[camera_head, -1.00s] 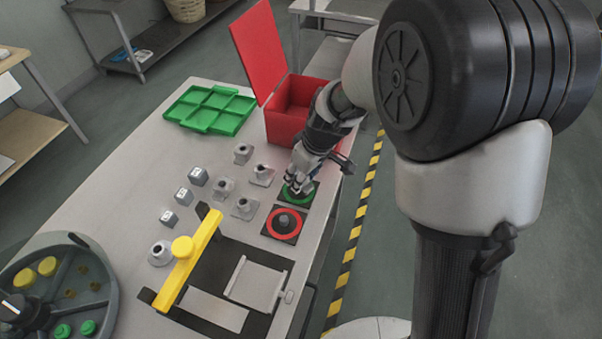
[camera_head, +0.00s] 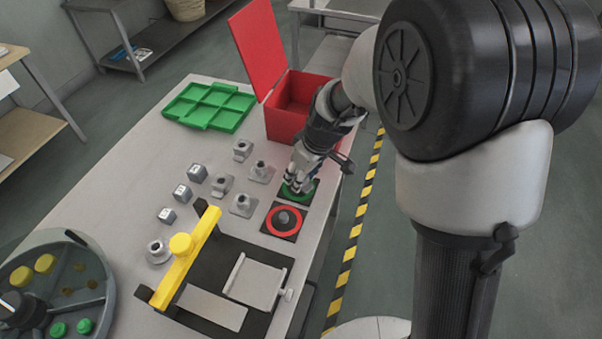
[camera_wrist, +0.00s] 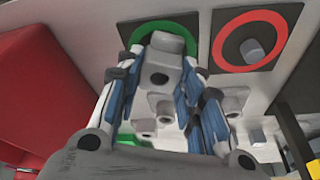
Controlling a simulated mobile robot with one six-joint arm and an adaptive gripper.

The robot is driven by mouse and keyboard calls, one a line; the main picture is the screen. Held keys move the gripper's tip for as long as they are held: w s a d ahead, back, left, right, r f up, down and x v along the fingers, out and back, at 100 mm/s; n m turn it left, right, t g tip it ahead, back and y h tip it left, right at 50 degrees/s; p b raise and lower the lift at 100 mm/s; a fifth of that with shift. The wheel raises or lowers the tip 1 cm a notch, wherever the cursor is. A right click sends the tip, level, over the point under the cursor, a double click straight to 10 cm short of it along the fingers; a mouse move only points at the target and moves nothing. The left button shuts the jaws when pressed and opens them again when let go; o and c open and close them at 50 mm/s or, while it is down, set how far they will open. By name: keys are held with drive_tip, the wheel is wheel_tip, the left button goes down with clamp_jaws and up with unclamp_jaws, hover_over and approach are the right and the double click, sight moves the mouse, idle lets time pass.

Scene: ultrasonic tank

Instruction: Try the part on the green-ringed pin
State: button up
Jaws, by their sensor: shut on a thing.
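My gripper (camera_head: 300,176) is over the green-ringed plate (camera_head: 309,193) near the table's right edge. In the wrist view the fingers (camera_wrist: 165,85) are shut on a grey metal part (camera_wrist: 158,72) with a dark hole in its face. The part is in front of the green ring (camera_wrist: 178,28) in that view. The green-ringed pin is hidden, so I cannot tell whether the part is around it or above it. The red-ringed plate (camera_head: 298,228) with its grey pin (camera_head: 284,218) stands just nearer, and also shows in the wrist view (camera_wrist: 224,62).
Several grey parts (camera_head: 243,204) stand left of the plates. An open red box (camera_head: 275,125) is behind my gripper, with a green tray (camera_head: 170,112) to its left. A yellow-barred fixture (camera_head: 205,245) and a round sorting dish (camera_head: 108,300) are nearer.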

sight(296, 177)
drive_tip(key=shift+f+b, duration=0.9)
idle(1.4)
drive_tip(key=shift+r+p, duration=1.45)
drive_tip(key=shift+r, duration=0.85)
drive_tip(key=shift+r, duration=0.1)
wheel_tip(296, 177, up, 4)
drive_tip(key=p, duration=0.2)
drive_tip(key=shift+p, duration=0.3)
